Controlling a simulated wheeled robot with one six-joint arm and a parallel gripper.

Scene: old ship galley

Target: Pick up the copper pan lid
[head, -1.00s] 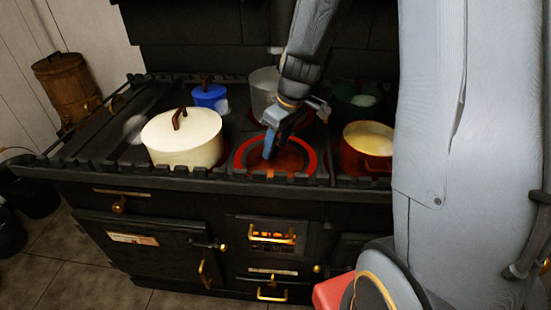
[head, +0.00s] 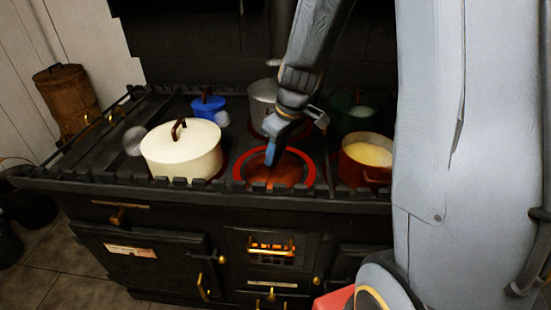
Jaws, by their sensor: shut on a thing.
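The copper pan lid (head: 286,174) appears as a reddish-brown disc within a bright red ring on the front middle of the black stove. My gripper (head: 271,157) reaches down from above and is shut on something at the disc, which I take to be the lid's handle. The blue-grey fingers hide the handle and part of the disc. I cannot tell whether the lid rests on the stove or is slightly raised.
A cream lidded pot (head: 180,155) stands close left of the disc, and a red pot (head: 366,155) with yellowish contents close right. Behind are a blue pot (head: 208,108), a grey pot (head: 263,97) and a green pot (head: 352,117). A low toothed rail (head: 120,185) edges the stove.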

